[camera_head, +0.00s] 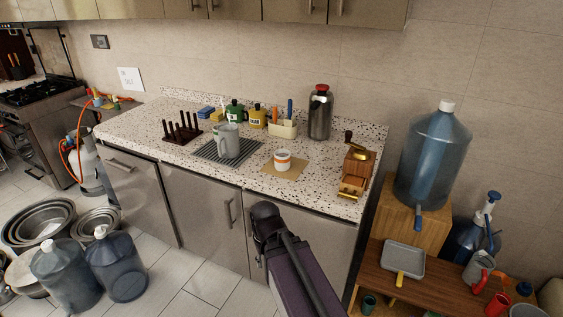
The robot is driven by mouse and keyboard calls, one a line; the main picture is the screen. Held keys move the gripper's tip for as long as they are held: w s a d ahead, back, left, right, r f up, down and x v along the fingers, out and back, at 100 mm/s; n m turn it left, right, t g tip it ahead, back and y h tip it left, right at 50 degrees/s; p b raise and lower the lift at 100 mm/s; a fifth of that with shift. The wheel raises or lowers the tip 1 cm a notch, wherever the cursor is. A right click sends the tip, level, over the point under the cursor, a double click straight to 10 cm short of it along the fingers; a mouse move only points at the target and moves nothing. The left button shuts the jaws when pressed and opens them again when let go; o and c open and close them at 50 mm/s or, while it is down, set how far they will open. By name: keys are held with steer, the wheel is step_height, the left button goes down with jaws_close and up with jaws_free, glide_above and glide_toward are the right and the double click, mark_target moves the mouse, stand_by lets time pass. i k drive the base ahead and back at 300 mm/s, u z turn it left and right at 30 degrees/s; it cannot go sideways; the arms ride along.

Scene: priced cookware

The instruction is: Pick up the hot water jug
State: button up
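Two vessels on the speckled counter (135,128) could be the hot water jug, and I cannot tell which from this view. One is a tall dark metal flask (319,118) with a red top, upright near the wall at the back right. The other is a grey-white jug (228,141) with a handle, upright on a dark striped mat (208,152). My arm rises from the bottom edge in front of the cabinets, its dark rounded joint below the counter's front edge. I make out no gripper fingers, and my arm touches neither vessel.
An orange-and-white cup (282,160) stands on a tan mat. A wooden grinder (356,171) is at the counter's right end. A utensil holder (283,128), a green pot (235,113) and a yellow pot (257,117) line the back. A large water bottle (431,160) stands right.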

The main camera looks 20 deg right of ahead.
mark_target(228, 143)
steer(key=k, duration=0.65)
steer(key=z, duration=0.3)
steer(key=i, duration=1.65)
steer(key=u, duration=0.55)
